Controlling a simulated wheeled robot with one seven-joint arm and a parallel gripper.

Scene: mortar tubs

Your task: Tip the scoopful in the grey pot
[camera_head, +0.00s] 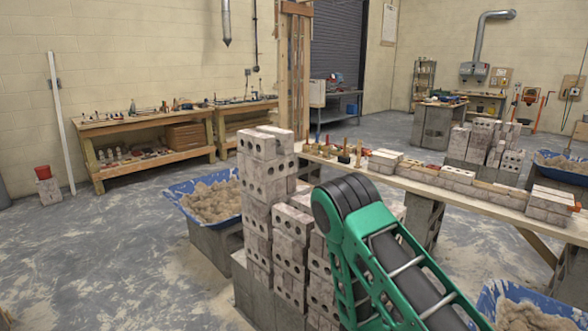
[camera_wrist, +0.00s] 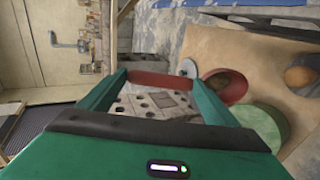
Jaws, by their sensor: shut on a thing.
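In the wrist view my gripper (camera_wrist: 163,82) has its two green fingers around a red piece (camera_wrist: 160,79), which looks like part of the scoop. The scoop's bowl and its load cannot be made out. A small pale grey round shape (camera_wrist: 189,67) shows just past the right finger; I cannot tell whether it is the grey pot or part of the scoop. Right of it a dark red round pot (camera_wrist: 238,86) has something brown inside. A green round shape (camera_wrist: 262,121) lies close below it. In the head view my arm hides the gripper.
The pots rest on a tan board (camera_wrist: 252,58), with a rounded orange-brown thing (camera_wrist: 300,76) at the right. In the head view, stacked bricks (camera_head: 262,185) stand close beside my arm. A plank bench (camera_head: 400,178) carries more bricks. Blue tubs (camera_head: 180,198) hold sand.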

